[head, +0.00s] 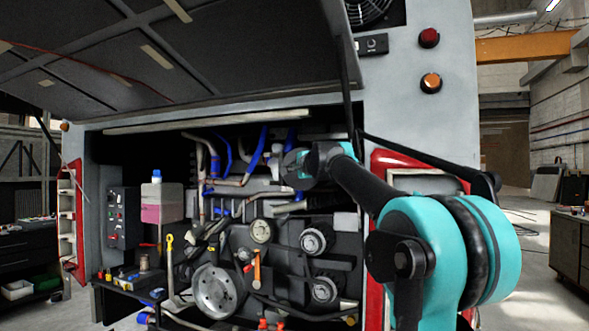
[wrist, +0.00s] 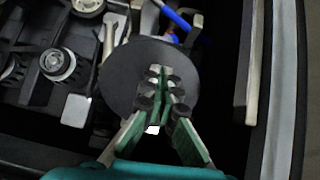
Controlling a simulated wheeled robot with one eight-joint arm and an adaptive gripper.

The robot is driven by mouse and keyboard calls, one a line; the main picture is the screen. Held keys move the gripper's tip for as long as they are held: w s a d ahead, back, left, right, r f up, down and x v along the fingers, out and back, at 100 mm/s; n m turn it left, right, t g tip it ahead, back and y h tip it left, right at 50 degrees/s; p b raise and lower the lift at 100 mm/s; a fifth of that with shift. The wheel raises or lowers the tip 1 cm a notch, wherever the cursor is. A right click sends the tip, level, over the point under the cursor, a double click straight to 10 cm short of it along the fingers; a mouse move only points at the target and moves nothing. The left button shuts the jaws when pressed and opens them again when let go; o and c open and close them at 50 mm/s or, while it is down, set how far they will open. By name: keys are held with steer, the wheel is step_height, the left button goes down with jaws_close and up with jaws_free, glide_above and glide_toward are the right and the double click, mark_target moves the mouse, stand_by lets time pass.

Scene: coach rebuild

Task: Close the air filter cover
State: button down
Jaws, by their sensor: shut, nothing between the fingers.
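A dark grey round disc, which looks like the air filter cover (wrist: 122,77), fills the middle of the wrist view. My gripper (wrist: 160,78) is shut and empty, with its fingertips in front of the right part of the disc. I cannot tell whether the tips touch it. The disc's hinge or latch is not visible, and I cannot tell whether it is fully seated. In the head view my arm reaches into the upper right of the engine bay, and its wrist hides the cover there.
Pulleys (head: 217,291) and belts fill the lower bay. Blue hoses and metal pipes (head: 215,160) run left of my wrist. A pink fluid tank (head: 162,203) stands at the left. The raised hatch (head: 180,50) hangs above. A bar (wrist: 247,70) stands right of the disc.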

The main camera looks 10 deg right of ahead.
mark_target(286, 164)
steer(key=w+a+h, duration=0.1)
steer(key=w, duration=0.1)
steer(key=w+a+r+m+h, duration=0.1)
steer(key=w, duration=0.1)
steer(key=shift+a+r+t, duration=0.1)
steer(key=shift+a+t, duration=0.1)
steer(key=shift+t, duration=0.2)
steer(key=m+h, duration=0.1)
steer(key=w+f+m+h, duration=0.1)
steer(key=h, duration=0.1)
steer(key=w+m+g+h, duration=0.1)
steer(key=shift+w+a+f+h, duration=0.15)
steer(key=shift+w+a+h, duration=0.1)
steer(key=shift+h, duration=0.15)
steer(key=shift+m+h, duration=0.3)
steer(key=shift+m, duration=0.1)
steer(key=shift+a+x, duration=0.25)
steer(key=shift+x, duration=0.75)
steer(key=shift+a+x, duration=0.2)
steer(key=shift+x, duration=0.8)
steer(key=shift+w, duration=0.4)
